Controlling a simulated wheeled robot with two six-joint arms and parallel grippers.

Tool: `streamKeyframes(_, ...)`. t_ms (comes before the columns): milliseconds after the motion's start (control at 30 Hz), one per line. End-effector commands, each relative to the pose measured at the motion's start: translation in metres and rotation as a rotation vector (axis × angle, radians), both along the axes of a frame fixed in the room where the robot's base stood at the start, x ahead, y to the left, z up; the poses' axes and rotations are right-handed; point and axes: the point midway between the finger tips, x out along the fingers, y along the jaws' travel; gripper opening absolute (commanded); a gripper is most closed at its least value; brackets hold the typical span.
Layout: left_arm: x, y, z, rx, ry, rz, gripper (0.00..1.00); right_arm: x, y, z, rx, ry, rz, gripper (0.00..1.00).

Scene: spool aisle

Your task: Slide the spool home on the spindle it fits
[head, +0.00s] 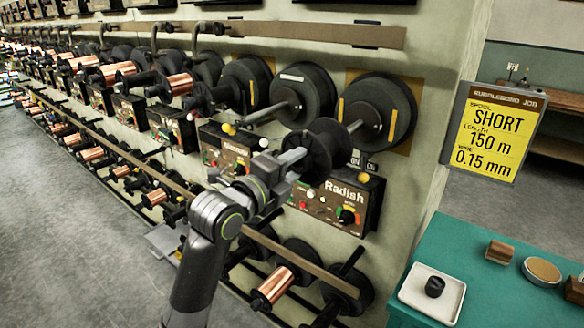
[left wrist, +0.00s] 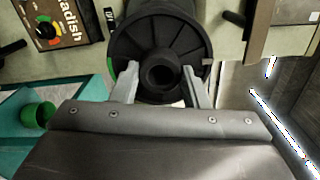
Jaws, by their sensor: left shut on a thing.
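My left gripper (head: 292,162) is shut on a black empty spool (head: 328,136) in front of the Radish station. In the left wrist view, the fingers (left wrist: 160,88) hold either side of its hub, and its ribbed round flange (left wrist: 160,30) faces the camera. The rightmost spindle (head: 355,126) sticks out of a large black disc (head: 385,106) with yellow marks, just beyond the spool and roughly in line with it. Whether its tip is inside the spool's bore is hidden. A second bare spindle (head: 268,114) stands to the left, on a disc with a white mark (head: 292,78). My right gripper is not in view.
The Radish control box (head: 345,205) is below the spool. A yellow job sign (head: 490,132) reads SHORT, 150 m, 0.15 mm. A teal table (head: 450,243) at lower right bears a white tray (head: 410,292). Copper spools (head: 272,288) line the lower rack. The floor at left is clear.

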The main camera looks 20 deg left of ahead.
Motion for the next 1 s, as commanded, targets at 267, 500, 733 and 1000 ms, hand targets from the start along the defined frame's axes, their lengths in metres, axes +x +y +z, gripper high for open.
streamKeyframes(267,0.0,0.0,0.001,0.0,-0.002,0.0,0.0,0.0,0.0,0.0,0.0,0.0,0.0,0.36)
streamKeyframes(500,0.008,-0.003,0.0,-0.001,-0.001,0.0,0.0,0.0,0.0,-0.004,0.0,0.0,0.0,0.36)
streamKeyframes(733,0.024,-0.009,0.0,0.0,-0.001,0.0,0.0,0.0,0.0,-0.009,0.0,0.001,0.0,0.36)
streamKeyframes(1000,0.042,-0.015,0.0,-0.001,-0.002,0.0,0.0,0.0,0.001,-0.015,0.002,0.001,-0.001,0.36)
